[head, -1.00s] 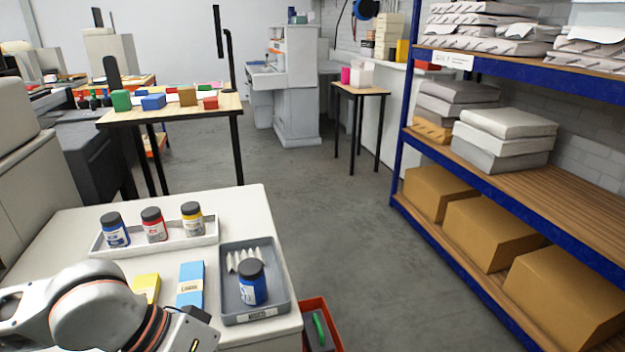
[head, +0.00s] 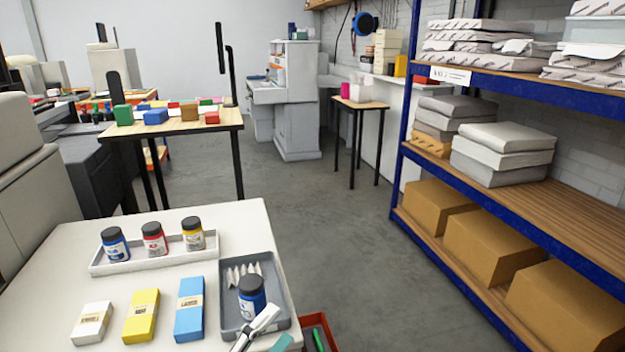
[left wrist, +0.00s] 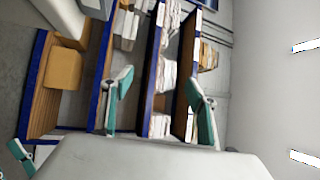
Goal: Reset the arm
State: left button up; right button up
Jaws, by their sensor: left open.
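A third teal-and-white finger piece, apparently of my right gripper (left wrist: 22,156), shows at the lower left of that view. Its jaw state cannot be made out. The grey tray (head: 283,290) with a blue jar (head: 251,297) lies beside and partly behind my left fingers.
The white table (head: 60,270) holds a white tray (head: 160,262) with three jars, and white (head: 92,324), yellow (head: 141,316) and blue (head: 189,309) boxes. A red bin (head: 318,330) stands at its right side. Blue shelving (head: 470,180) stands right; the floor between is clear.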

pick_arm(q)
jog(key=s+a+f+n+g+y, duration=0.1)
jog(key=a+f+n+y, duration=0.3)
jog(key=f+n, duration=0.3)
jog(key=s+a+f+n+y, duration=0.25)
jog(key=a+f+n, duration=0.2)
jog(key=f, duration=0.45)
jog(key=s+a+f+n+g+y, duration=0.1)
jog(key=s+a+f+n+g, duration=0.1)
jog(key=s+f+n, duration=0.2)
jog(key=s+a+f+n+g+y, duration=0.2)
jog(key=s+f+n, duration=0.3)
jog(key=f, duration=0.6)
jog(key=shift+s+a+g, duration=0.3)
jog(key=shift+s+a, duration=0.1)
jog(key=shift+s, duration=0.3)
